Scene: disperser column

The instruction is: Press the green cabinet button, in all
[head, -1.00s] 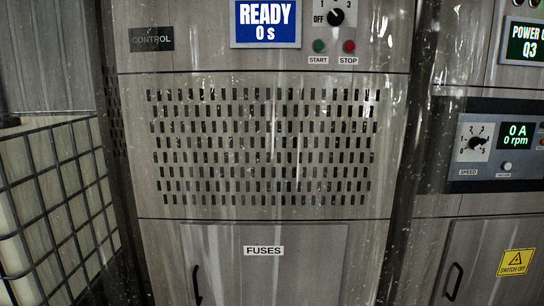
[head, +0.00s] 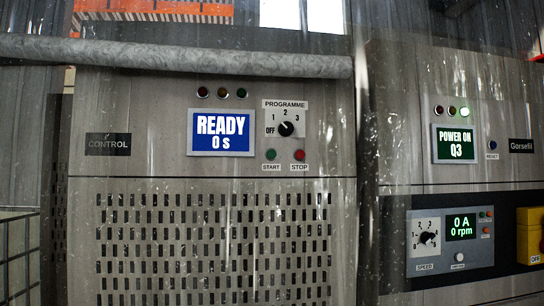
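The green button (head: 270,155) sits above the START label on the CONTROL cabinet (head: 130,170), in the middle of the head view. The red button (head: 299,155) above the STOP label is just to its right. A black PROGRAMME knob (head: 286,129) with marks OFF, 1, 2 and 3 is above them. A blue display (head: 221,133) to the left reads READY 0 s. Neither of my grippers is in view, and nothing hides the green button.
A thick grey pipe (head: 200,58) crosses the cabinet's upper part. The right cabinet has a POWER ON Q3 display (head: 455,144), a speed panel (head: 450,240) reading 0 A, 0 rpm, and a yellow box (head: 530,235). A caged white container (head: 18,255) stands lower left.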

